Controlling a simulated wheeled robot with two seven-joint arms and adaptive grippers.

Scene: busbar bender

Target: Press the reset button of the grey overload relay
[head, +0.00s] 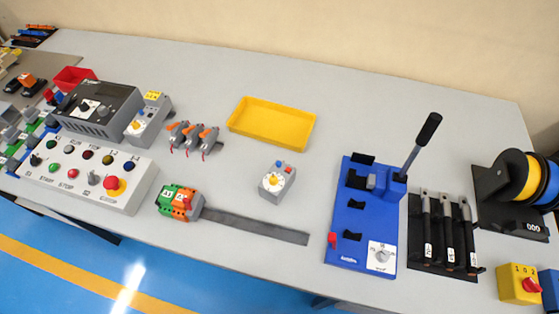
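A small grey block, which looks like the grey overload relay (276,186), stands upright on the table near the middle of the head view. It has a yellow dial (273,180) on its front face. A small blue button (278,164) and a small red button (288,170) sit at its top; no lettering is readable, so I cannot tell for sure which is the reset. Neither of my grippers is in view, and nothing touches the relay.
A yellow tray (272,103) lies behind the relay. A blue bender (346,220) with a raised lever stands to its right. A dark rail (255,226) with terminal blocks (181,203) lies in front. A control box (85,170) is at left. The table around the relay is clear.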

